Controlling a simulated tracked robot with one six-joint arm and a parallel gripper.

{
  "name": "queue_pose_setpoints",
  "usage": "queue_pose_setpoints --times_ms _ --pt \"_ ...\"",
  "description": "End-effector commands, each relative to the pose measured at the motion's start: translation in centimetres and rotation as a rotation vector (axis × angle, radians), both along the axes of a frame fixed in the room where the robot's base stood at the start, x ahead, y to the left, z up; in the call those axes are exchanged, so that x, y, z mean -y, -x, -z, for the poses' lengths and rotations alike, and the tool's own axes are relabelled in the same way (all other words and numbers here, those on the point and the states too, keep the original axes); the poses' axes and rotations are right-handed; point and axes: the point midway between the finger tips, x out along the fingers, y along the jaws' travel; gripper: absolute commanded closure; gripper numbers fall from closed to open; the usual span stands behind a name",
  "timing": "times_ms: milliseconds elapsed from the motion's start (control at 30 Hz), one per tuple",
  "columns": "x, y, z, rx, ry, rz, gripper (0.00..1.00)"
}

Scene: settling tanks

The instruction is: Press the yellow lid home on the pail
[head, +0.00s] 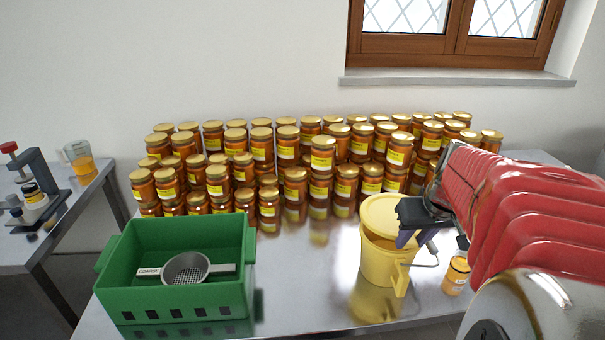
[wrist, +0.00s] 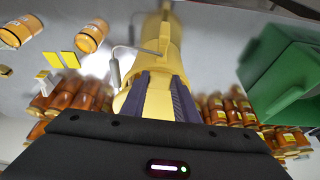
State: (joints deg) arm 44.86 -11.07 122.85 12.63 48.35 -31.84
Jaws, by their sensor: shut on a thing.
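The yellow pail (head: 378,268) stands on the steel table, right of its middle, with a spout-like part on its front right and a wire handle hanging at its right. The yellow lid (head: 381,214) is tilted up over the pail's mouth, and an orange inside shows below it. My gripper (head: 416,226) is at the lid's right side, shut on it. In the wrist view its two purple fingers (wrist: 160,97) have a yellow part between them, with the pail (wrist: 168,40) beyond. The fingertips' exact contact and the far rim are hidden.
Rows of honey jars (head: 290,150) stand close behind the pail. A green crate (head: 180,300) with a strainer (head: 187,268) is at the left. A small jar (head: 456,275) stands right of the pail. Bare table lies between crate and pail.

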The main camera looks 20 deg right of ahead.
Motion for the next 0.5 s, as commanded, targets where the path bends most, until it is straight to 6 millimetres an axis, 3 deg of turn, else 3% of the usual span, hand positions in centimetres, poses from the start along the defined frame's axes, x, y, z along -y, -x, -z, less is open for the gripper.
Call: queue_pose_setpoints --times_ms 500 --pt "0.0 0.0 3.0 0.000 -0.001 0.000 0.94"
